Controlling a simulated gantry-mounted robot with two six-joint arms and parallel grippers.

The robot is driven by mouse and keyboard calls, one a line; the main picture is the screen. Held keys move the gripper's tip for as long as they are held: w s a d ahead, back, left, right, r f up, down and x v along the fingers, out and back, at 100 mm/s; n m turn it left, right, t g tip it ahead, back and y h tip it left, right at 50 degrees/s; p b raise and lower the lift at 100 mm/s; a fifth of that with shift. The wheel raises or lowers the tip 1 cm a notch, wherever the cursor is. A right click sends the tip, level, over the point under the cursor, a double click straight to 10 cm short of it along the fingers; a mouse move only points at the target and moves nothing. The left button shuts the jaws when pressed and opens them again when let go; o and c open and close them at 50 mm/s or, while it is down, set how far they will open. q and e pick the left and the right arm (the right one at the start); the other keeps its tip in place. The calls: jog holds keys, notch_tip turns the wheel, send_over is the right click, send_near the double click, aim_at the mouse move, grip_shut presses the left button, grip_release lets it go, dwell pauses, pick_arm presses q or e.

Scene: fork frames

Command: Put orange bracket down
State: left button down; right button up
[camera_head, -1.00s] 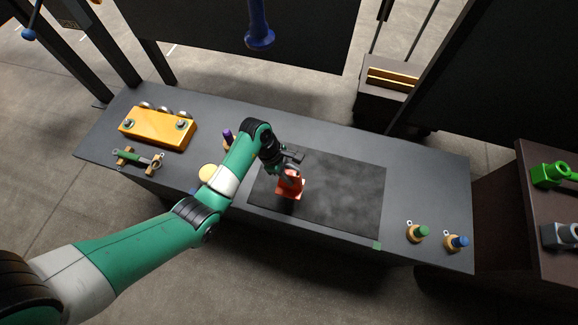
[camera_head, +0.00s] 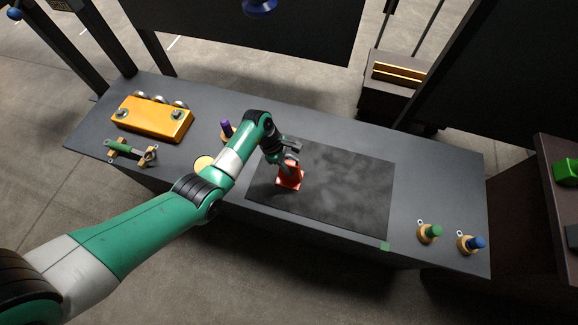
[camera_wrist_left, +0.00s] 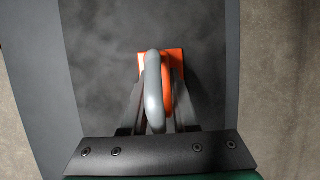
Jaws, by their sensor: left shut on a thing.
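The orange bracket (camera_head: 290,178) is at the left part of the dark mat (camera_head: 345,195) on the grey table. It has a flat orange base and a grey curved part, which show in the left wrist view (camera_wrist_left: 175,68). My left gripper (camera_head: 287,158) is shut on the bracket from above. In the left wrist view its fingers (camera_wrist_left: 158,118) lie on both sides of the bracket's lower part. The bracket is low over the mat; I cannot tell whether its base touches it. My right gripper is not in view.
A yellow-orange box (camera_head: 152,119) and a green-handled tool on a wooden stand (camera_head: 127,150) are at the table's left. A purple-topped peg (camera_head: 227,129) stands behind my arm. Green (camera_head: 432,231) and blue (camera_head: 473,242) pegs stand at the right. Most of the mat's right side is bare.

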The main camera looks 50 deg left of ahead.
pick_arm(q)
jog(key=shift+f, duration=0.15)
jog(key=c, duration=0.7)
grip_release()
jog(key=p+v, duration=0.6)
jog(key=v, duration=0.6)
jog(key=shift+w+r, duration=0.1)
jog(key=shift+r, duration=0.15)
